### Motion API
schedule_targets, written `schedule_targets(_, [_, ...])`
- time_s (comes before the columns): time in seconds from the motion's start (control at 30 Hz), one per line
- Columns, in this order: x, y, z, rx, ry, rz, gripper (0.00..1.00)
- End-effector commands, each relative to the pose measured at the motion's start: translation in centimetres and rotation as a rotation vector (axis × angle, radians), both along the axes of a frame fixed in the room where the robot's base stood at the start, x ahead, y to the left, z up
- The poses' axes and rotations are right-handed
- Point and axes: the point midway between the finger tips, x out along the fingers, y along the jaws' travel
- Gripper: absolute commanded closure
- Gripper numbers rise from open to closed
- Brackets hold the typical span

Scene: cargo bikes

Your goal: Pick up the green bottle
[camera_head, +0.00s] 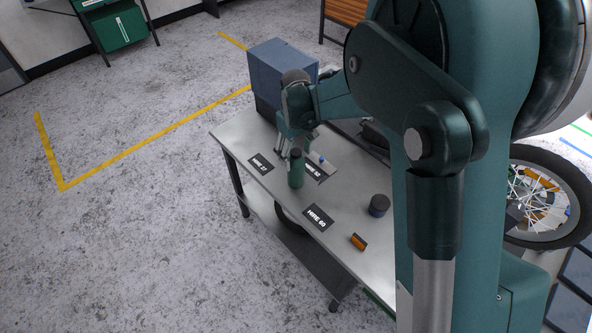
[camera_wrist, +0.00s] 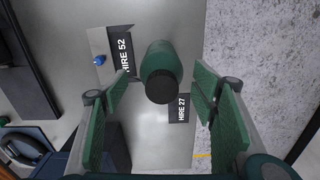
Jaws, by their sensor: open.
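The green bottle (camera_head: 296,172) stands upright on a grey metal table (camera_head: 345,235), with a dark cap. In the wrist view the bottle (camera_wrist: 158,55) is seen from above at an angle, its black cap toward the camera, between the lines of the two fingers and beyond their tips. My gripper (camera_head: 290,150) is behind the bottle in the head view, pointing down, and it partly overlaps the bottle there. In the wrist view my gripper (camera_wrist: 163,85) is open, with green pads on both sides and nothing held. Neither pad visibly touches the bottle.
Black cards HIRE 27 (camera_head: 261,164), HIRE 52 (camera_head: 314,171) and HIRE 60 (camera_head: 319,217) lie on the table. A dark round can (camera_head: 379,205) and an orange block (camera_head: 358,242) are nearer the front. A blue-grey box (camera_head: 283,67) stands behind my gripper. A small blue thing (camera_wrist: 99,59) is left of the bottle.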

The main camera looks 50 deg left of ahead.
Motion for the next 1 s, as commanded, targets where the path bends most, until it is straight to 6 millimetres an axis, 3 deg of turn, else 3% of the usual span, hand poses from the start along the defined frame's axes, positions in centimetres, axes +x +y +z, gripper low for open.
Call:
schedule_targets(0.5, [-0.2,-0.3,-4.6,0.0,0.0,0.0,0.42])
schedule_targets(1.0, [-0.3,-0.4,-5.0,0.0,0.0,0.0,0.42])
